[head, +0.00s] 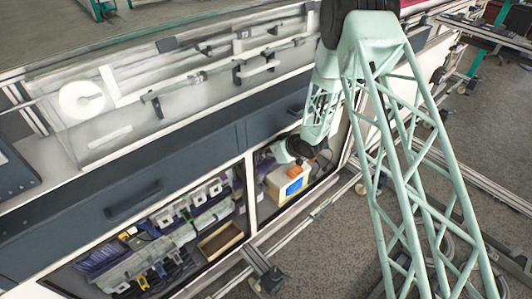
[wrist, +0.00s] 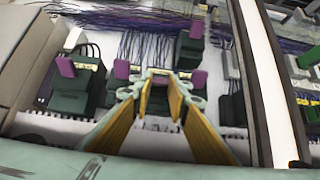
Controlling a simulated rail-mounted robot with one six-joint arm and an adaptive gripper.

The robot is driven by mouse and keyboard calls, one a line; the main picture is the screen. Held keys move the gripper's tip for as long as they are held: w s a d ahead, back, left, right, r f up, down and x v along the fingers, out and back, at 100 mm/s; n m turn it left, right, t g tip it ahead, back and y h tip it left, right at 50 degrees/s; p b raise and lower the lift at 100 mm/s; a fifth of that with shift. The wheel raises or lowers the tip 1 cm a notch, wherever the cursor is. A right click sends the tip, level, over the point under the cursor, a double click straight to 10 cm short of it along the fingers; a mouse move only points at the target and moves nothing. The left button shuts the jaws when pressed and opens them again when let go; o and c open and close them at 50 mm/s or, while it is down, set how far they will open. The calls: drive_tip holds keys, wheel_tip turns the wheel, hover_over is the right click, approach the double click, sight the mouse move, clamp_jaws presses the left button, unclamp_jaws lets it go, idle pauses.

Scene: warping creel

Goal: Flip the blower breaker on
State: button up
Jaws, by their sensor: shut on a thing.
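In the wrist view, my gripper (wrist: 161,88) has its yellow-lined fingers at a row of dark green breaker-like devices with magenta parts. It is closed on a part of the middle device, and the fingers hide most of that part. Magenta pieces show just left (wrist: 121,70) and right (wrist: 198,78) of the fingertips. Another green device with a magenta piece (wrist: 65,66) stands further left, and one (wrist: 196,32) stands behind to the right. I cannot read any label that marks the blower breaker, nor tell its on or off position. In the head view my fingers are too small to make out.
A beige box with a blue screen (head: 294,187) sits in the right cabinet opening by my wrist. A pale upright post (wrist: 262,80) stands close on the right in the wrist view. Purple wires (wrist: 150,20) run behind the devices. The left opening holds more electrical parts (head: 165,235).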

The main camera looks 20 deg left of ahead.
drive_tip(key=o, duration=0.9)
drive_tip(key=shift+v, duration=6)
